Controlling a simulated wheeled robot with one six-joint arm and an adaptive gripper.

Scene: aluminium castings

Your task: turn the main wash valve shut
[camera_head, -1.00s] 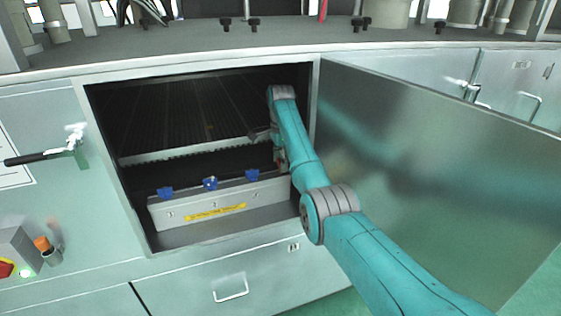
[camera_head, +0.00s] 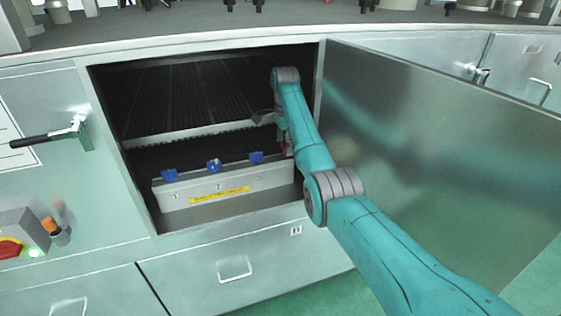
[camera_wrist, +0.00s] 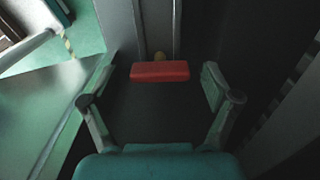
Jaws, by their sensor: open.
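A red bar-shaped handle (camera_wrist: 160,71), taken as the main wash valve, lies crosswise in the wrist view, with a small brass-coloured part (camera_wrist: 159,56) just behind it. My gripper (camera_wrist: 158,76) is open, with one finger to each side of the handle and a gap at both ends. How deep the handle sits between the fingers I cannot tell. In the head view my arm reaches into the open cabinet at its right side. There my wrist and arm mostly hide the gripper and the valve.
The cabinet door (camera_head: 440,150) stands open, right of my arm. A black-handled latch (camera_head: 45,138) is on the left panel. The cabinet interior is dark.

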